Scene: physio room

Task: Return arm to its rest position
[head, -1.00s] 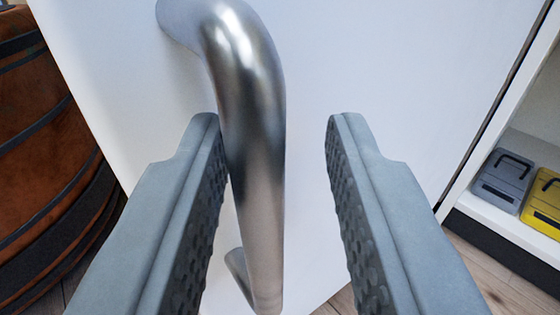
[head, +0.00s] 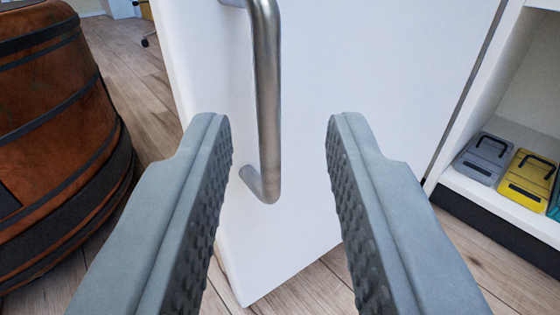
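My gripper (head: 280,125) is open, with its two grey, dimpled fingers apart and nothing held between them. A brushed-metal bar handle (head: 267,105) stands upright on a white door (head: 370,110). The handle shows in the gap between the fingers, beyond them and nearer the left finger, and it looks clear of both. Its upper end is cut by the top of the picture. The door stands swung open beside a white cabinet (head: 525,50) on the right.
A brown wooden barrel (head: 50,130) with dark hoops stands close on the left. On the cabinet's low shelf lie a grey case (head: 485,160), a yellow case (head: 527,180) and part of a teal one. Wood-plank floor (head: 140,65) is clear between barrel and door.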

